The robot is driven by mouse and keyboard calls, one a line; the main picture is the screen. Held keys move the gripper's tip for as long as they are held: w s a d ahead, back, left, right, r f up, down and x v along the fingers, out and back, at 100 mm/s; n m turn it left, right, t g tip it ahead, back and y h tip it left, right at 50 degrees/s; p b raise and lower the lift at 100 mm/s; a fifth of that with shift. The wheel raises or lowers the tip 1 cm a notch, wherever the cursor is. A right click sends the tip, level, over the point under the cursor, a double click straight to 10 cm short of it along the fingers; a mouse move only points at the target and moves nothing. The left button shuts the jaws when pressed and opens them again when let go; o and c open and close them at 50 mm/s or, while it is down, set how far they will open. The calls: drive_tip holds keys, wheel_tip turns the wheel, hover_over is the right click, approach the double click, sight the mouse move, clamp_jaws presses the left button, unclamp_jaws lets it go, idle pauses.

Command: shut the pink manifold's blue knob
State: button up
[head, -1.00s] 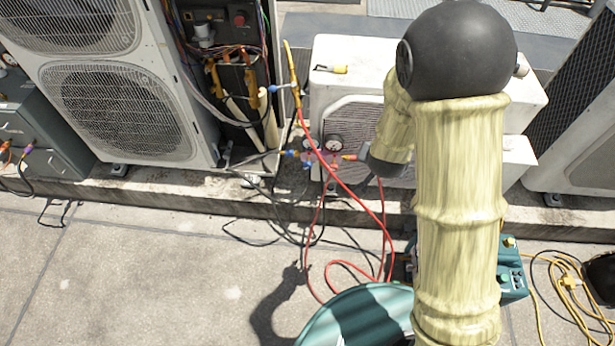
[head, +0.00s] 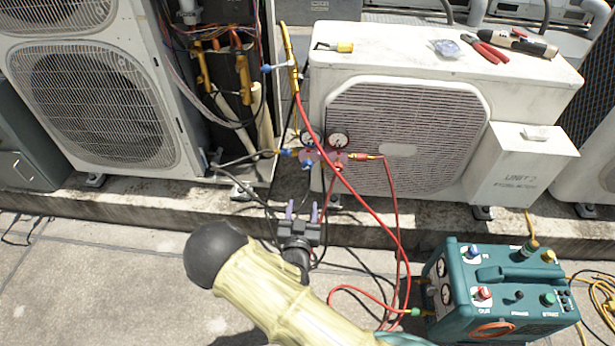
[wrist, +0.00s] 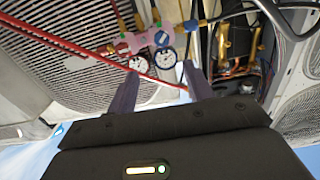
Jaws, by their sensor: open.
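The pink manifold (head: 323,157) hangs in front of the white condenser, with two round gauges (head: 338,140) on top. One blue part (head: 287,153) is at its left end and another blue part (head: 308,164) is below its body; I cannot tell which is the knob. Red parts (head: 358,156) are on its right side. My gripper (head: 302,211) is open and empty, below and in front of the manifold, apart from it. In the wrist view the manifold (wrist: 148,40) appears upside down beyond my open fingers (wrist: 158,78), with a blue part (wrist: 190,25) to the right.
Red hoses (head: 350,185) run down from the manifold area to the teal machine (head: 505,295) at right. Dark cables lie on the paving. The open unit (head: 225,90) with pipes stands left. Pliers (head: 485,50) and other tools lie on the white condenser (head: 420,75).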

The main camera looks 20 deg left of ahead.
sight(307, 167)
drive_tip(key=shift+s+a, duration=0.1)
idle(0.3)
drive_tip(key=b+x, duration=0.5)
drive_tip(key=x, duration=1.2)
drive_tip(key=shift+w+a, duration=0.15)
drive_tip(key=shift+w, duration=0.15)
drive_tip(key=shift+s+a, duration=0.1)
drive_tip(key=shift+s, duration=0.05)
drive_tip(key=shift+r, duration=0.1)
drive_tip(key=shift+c, duration=0.9)
drive_tip(key=shift+d, duration=0.2)
drive_tip(key=c, duration=0.8)
